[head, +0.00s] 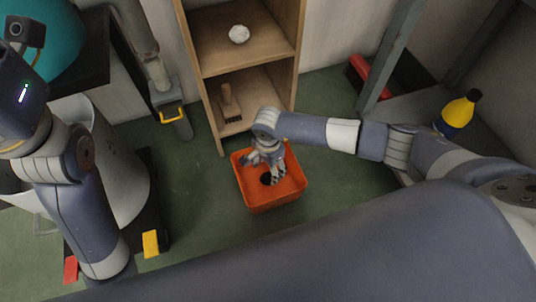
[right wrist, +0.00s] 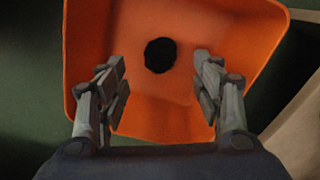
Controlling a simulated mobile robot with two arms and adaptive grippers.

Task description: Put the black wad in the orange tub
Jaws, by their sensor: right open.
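The orange tub (head: 270,194) stands on the green floor in front of the wooden shelf. The black wad (right wrist: 160,55) lies inside the tub, on its bottom, in the right wrist view. In the head view the wad (head: 266,178) shows as a dark spot beside my gripper's fingers. My right gripper (head: 275,175) is over the tub, pointing down, with its fingers apart. In the right wrist view the right gripper's fingers (right wrist: 163,88) are spread with nothing between them, and the wad is clear of both. My left arm shows at the left, but its gripper's fingers do not show.
The wooden shelf (head: 203,75) behind the tub holds a white wad (head: 239,34) and a brush (head: 229,103). A yellow bottle (head: 459,110) stands at the right, near a red object (head: 369,77). A pale bin (head: 118,170) is at the left. Green floor around the tub is free.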

